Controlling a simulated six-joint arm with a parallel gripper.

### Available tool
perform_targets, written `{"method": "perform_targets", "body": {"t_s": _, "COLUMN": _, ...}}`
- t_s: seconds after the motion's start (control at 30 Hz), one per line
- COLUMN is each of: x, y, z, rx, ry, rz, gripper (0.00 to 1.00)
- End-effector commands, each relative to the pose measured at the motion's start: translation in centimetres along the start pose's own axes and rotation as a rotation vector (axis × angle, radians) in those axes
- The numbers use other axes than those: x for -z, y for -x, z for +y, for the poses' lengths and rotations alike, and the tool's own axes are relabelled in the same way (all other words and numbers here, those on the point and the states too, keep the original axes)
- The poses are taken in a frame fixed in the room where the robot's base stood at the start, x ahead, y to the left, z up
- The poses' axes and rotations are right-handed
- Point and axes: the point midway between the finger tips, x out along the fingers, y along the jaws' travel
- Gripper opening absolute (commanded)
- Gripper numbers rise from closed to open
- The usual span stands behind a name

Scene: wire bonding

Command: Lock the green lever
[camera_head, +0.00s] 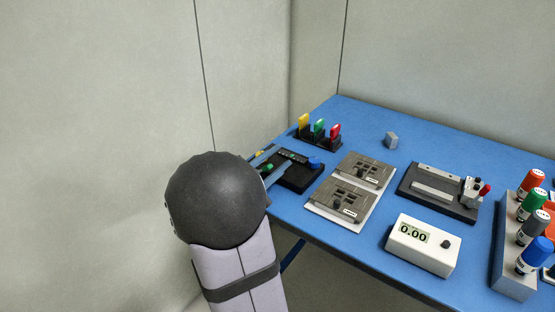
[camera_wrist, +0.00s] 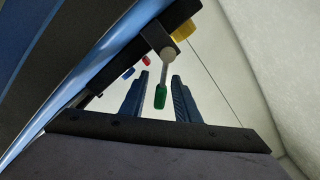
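The green lever (camera_wrist: 160,97) has a green grip on a metal rod that runs up to a round pivot in the wrist view. It lies between the two blue fingers of my gripper (camera_wrist: 160,76), with a gap showing on each side. My gripper is open around it, not visibly touching it. In the head view the green lever (camera_head: 267,168) shows at the left edge of the black fixture (camera_head: 297,181), beside my blue fingers (camera_head: 261,161). My dark wrist hides much of the gripper there. A blue part (camera_head: 315,162) sits on the fixture's right side.
A rack with yellow, green (camera_head: 319,127) and red clips stands behind the fixture. To the right are two grey boards (camera_head: 363,170), a black device (camera_head: 437,192), a white meter (camera_head: 423,246) and several bottles (camera_head: 533,252). The blue table's left edge (camera_head: 290,225) is near my arm.

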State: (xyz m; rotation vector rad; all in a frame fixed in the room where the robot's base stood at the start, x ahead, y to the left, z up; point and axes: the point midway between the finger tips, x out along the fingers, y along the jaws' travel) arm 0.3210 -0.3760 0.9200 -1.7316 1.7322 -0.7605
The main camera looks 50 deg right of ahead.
Motion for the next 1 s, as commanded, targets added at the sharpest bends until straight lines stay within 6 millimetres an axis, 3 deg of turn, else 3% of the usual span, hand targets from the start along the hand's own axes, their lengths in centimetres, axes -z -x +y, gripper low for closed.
{"method": "perform_targets", "body": {"t_s": 0.5, "x": -0.1, "y": 6.0, "z": 0.0, "rx": 0.002, "ry": 0.000, "rz": -0.002, "gripper": 0.29}}
{"method": "perform_targets", "body": {"t_s": 1.0, "x": 0.0, "y": 6.9, "z": 0.1, "rx": 0.000, "ry": 0.000, "rz": 0.000, "gripper": 0.29}}
